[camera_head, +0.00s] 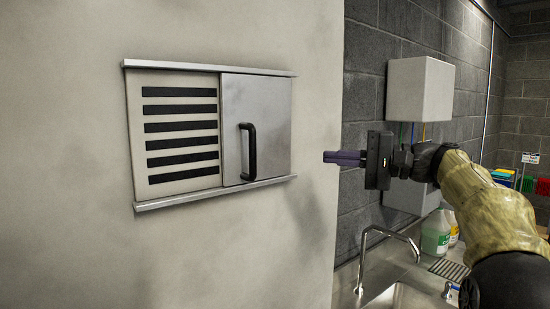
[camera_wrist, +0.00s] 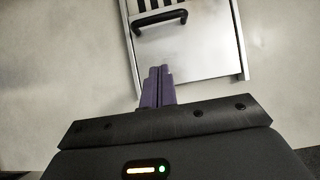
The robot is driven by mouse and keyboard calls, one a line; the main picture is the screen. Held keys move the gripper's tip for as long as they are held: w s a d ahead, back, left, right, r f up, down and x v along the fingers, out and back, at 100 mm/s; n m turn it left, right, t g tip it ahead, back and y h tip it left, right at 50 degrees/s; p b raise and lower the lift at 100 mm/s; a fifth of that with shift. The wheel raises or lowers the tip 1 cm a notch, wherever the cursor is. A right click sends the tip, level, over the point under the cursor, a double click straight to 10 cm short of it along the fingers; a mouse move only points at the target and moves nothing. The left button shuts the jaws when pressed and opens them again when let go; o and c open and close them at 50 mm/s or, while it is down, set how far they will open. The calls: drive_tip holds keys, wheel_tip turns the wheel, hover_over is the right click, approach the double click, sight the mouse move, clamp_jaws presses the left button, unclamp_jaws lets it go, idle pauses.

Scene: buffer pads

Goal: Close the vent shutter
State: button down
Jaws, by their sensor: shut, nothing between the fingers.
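The vent shutter (camera_head: 270,125) is a grey metal sliding panel with a black vertical bar handle (camera_head: 248,152). It sits in the right half of its frame, between a top rail (camera_head: 210,68) and a bottom rail (camera_head: 215,192). The slotted vent (camera_head: 180,130) on the left half is uncovered. My gripper (camera_head: 328,157) is right of the shutter, apart from it, with its purple fingers together and empty, pointing left. In the wrist view the fingertips (camera_wrist: 159,70) appear below the handle (camera_wrist: 160,20), in front of the shutter panel (camera_wrist: 190,50).
The pale wall (camera_head: 70,200) around the vent is bare. To the right, beyond the wall's edge, are a white box (camera_head: 420,88) on a block wall, a sink with a faucet (camera_head: 385,235), and bottles (camera_head: 435,235) on the counter.

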drive_tip(key=shift+a, duration=0.1)
drive_tip(key=s+a+p+x, duration=0.1)
drive_tip(key=p+x, duration=0.4)
drive_tip(key=x, duration=0.7)
drive_tip(key=shift+s+a, duration=0.35)
drive_tip(key=shift+s, duration=0.2)
